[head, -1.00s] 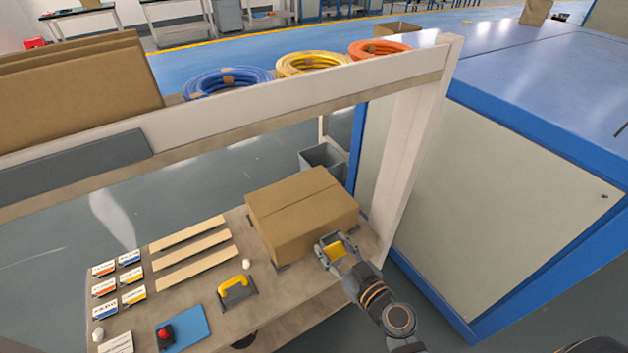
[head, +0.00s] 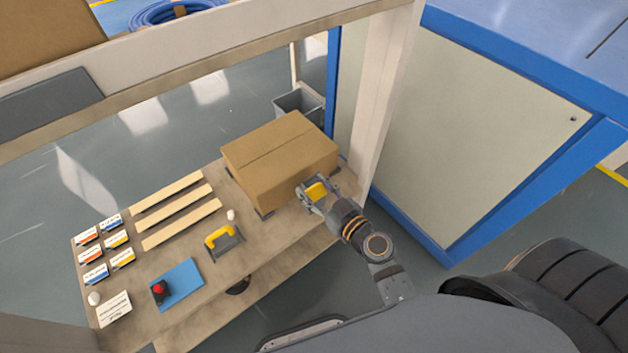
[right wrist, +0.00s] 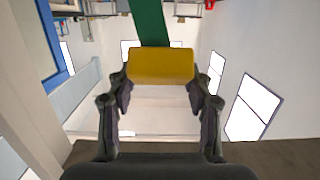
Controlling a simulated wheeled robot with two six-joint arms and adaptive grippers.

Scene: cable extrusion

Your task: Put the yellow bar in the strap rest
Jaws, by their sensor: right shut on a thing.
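My right gripper (head: 313,193) is shut on a yellow bar (head: 317,191), beside the front right side of the cardboard box. In the right wrist view the yellow bar (right wrist: 161,65) lies crosswise between the two fingertips (right wrist: 161,88). A green strip (right wrist: 148,22) runs up behind the bar; I cannot tell whether they touch. A second yellow piece, a handle (head: 220,236) on a dark base, stands on the bench. I cannot make out for certain which thing is the strap rest. My left gripper is not in view.
The cardboard box (head: 280,160) fills the bench's right end, near a white post (head: 384,100). Wooden strips (head: 172,207), small label cards (head: 95,273) and a blue plate with a red button (head: 176,287) lie to the left. A blue-framed cabinet (head: 490,110) stands at right.

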